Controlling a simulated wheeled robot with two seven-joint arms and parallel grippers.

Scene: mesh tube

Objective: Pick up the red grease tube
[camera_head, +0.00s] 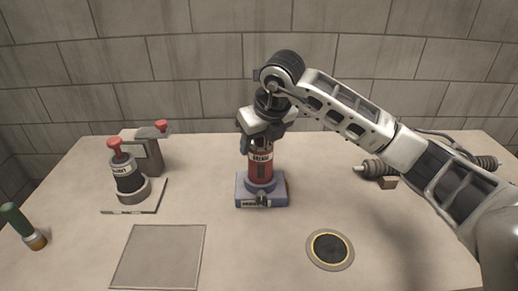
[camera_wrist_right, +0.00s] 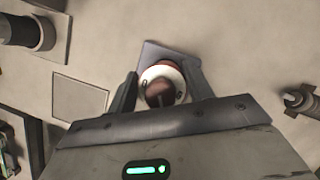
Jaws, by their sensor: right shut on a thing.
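The red grease tube (camera_head: 261,168) stands upright on a blue-grey base (camera_head: 276,200) in the middle of the table. Its white label shows near the top. My right gripper (camera_head: 261,146) comes down on it from above and is shut on its upper end. In the right wrist view the tube's round top (camera_wrist_right: 161,88) sits between the two dark fingers of the right gripper (camera_wrist_right: 163,92). The gripper hides the tube's top in the head view. My left gripper is in neither view.
A black canister with a red knob (camera_head: 128,178) and a grey block device (camera_head: 151,152) stand at the left. A green tube (camera_head: 22,225) is at the far left. A square plate (camera_head: 160,256) and a round dark disc (camera_head: 330,249) lie in front. Ribbed metal parts (camera_head: 375,168) lie at the right.

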